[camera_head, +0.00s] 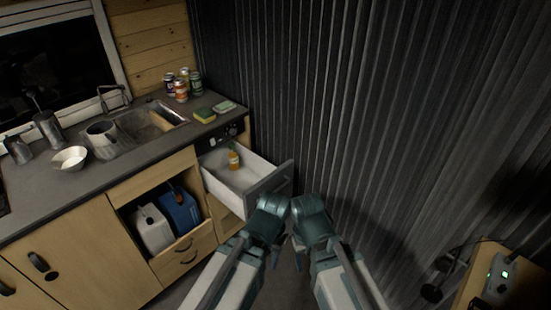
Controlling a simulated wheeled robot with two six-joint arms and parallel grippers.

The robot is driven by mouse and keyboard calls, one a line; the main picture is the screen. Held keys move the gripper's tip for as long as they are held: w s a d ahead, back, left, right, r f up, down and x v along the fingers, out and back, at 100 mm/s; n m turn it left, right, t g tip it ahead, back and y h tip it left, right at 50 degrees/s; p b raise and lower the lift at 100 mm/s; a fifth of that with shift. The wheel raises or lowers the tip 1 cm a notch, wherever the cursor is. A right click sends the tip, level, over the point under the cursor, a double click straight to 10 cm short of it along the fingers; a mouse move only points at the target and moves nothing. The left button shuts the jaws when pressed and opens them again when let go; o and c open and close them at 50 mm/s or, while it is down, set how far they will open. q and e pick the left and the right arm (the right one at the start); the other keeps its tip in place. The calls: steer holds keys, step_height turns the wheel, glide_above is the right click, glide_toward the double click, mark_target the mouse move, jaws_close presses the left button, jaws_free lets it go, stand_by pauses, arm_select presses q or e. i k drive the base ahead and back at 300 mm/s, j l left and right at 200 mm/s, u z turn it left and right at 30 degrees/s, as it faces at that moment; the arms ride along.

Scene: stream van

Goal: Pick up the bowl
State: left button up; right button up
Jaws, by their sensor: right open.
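A small pale bowl (70,159) stands on the dark grey counter at the left, between metal cups and near the sink. My two arms come up from the bottom middle, well to the right of the bowl. My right gripper (298,256) is open and shows only as a small part beside its arm. My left gripper (275,257) is mostly hidden by its own arm, so its jaws cannot be made out. Both are far from the bowl and apart from it.
A metal pot (102,139) stands right of the bowl, before the sink (150,122). Cans (181,90) and a sponge (204,115) sit farther back. A drawer (268,184) holding an orange bottle (233,159) is pulled out near my arms. A corrugated wall (390,110) rises behind.

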mark_target(65, 154)
steer(key=k+u, duration=0.2)
steer(key=k, duration=0.25)
steer(key=u, duration=1.3)
steer(key=i+j+z, duration=0.55)
steer(key=j, duration=0.2)
steer(key=i+j+z, duration=0.3)
steer(key=j, duration=0.15)
steer(key=k, duration=0.05)
